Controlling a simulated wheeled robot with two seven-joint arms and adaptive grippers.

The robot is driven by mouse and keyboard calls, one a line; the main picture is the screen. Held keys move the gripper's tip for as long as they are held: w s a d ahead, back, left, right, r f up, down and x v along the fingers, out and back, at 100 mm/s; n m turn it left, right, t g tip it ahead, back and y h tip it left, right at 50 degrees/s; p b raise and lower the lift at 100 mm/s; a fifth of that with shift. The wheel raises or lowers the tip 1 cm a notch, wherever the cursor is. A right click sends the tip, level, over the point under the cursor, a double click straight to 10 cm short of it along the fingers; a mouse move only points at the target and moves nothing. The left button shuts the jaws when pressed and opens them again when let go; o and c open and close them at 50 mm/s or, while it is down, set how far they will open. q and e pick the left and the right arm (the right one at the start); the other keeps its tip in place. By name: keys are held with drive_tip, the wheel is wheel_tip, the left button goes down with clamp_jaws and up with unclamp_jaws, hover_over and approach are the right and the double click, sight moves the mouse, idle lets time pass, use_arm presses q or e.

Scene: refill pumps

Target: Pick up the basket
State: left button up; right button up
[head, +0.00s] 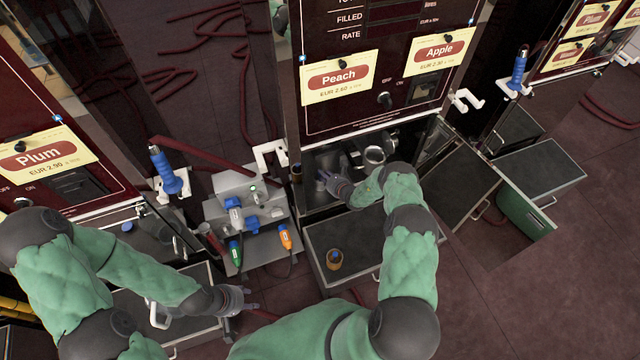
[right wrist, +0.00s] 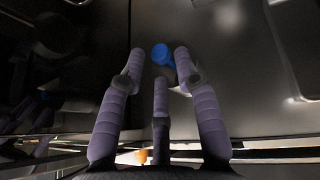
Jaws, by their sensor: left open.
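I cannot pick out a basket for certain. A round, shiny metal ring-shaped thing (head: 374,155) sits in the dark open compartment (head: 335,160) below the Peach and Apple panel; whether it is a basket I cannot tell. My right gripper (head: 323,178) reaches into that compartment, left of the ring. In the right wrist view its fingers (right wrist: 160,75) are spread, with a small blue-topped thing (right wrist: 162,53) showing near the fingertips; I cannot tell whether they touch it. My left gripper (head: 245,299) is open at lower left, beside an open drawer's edge.
A grey device (head: 240,205) with blue, green and orange connectors stands between the pumps. Dark red hoses lie behind.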

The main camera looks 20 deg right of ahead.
drive_tip(key=shift+b+x, duration=0.4)
drive_tip(key=shift+x, duration=0.8)
drive_tip(key=c, duration=0.6)
drive_tip(key=shift+r, duration=0.15)
